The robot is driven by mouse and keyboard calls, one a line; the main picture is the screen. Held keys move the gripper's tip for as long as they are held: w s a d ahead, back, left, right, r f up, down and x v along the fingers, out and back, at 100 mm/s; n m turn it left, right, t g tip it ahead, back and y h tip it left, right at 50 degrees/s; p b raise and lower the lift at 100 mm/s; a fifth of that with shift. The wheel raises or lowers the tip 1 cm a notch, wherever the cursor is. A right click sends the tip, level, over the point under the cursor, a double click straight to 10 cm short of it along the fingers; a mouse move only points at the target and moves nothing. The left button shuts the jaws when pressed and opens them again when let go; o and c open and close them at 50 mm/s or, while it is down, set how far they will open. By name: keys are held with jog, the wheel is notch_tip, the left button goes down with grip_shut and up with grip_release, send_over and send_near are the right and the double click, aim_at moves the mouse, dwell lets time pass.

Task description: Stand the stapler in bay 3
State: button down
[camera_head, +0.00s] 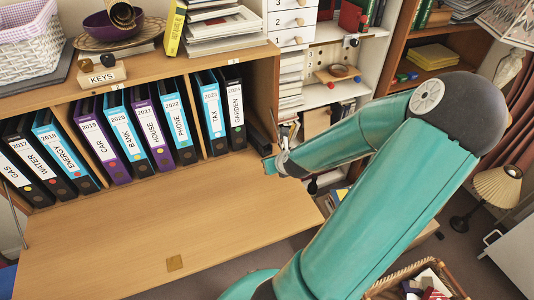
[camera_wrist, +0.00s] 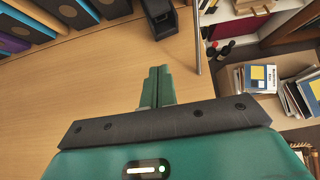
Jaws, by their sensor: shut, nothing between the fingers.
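Bay 3 (camera_head: 234,61), marked by a small number tag on the shelf edge, holds the TAX binder (camera_head: 212,115) and the GARDEN binder (camera_head: 235,110). A dark, narrow object, likely the stapler (camera_head: 258,136), is in this bay to the right of GARDEN, near the right side wall. It also shows in the wrist view as a black blocky shape (camera_wrist: 160,18), cut off by the top edge. Whether it stands upright I cannot tell. My gripper (camera_head: 270,166) is at the bay's front right, over the flap; its fingers (camera_wrist: 156,86) are shut and empty, apart from the black object.
The lowered wooden flap (camera_head: 150,240) is clear. Other binders (camera_head: 120,140) fill the bays to the left. A thin metal stay (camera_wrist: 196,45) runs at the flap's right side. A white shelf unit (camera_head: 330,95) and a lamp (camera_head: 490,195) stand at the right.

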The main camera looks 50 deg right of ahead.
aim_at(258, 139)
jog(key=x, duration=0.3)
jog(key=shift+a, duration=0.1)
jog(key=w, duration=0.1)
jog(key=w+d, duration=0.1)
jog(key=shift+w+d, duration=0.55)
jog(key=shift+w, duration=0.15)
jog(key=w+d, duration=0.1)
jog(key=w, duration=0.1)
jog(key=w+d, duration=0.1)
jog(key=w, duration=0.1)
jog(key=w+d, duration=0.2)
jog(key=shift+w, duration=0.4)
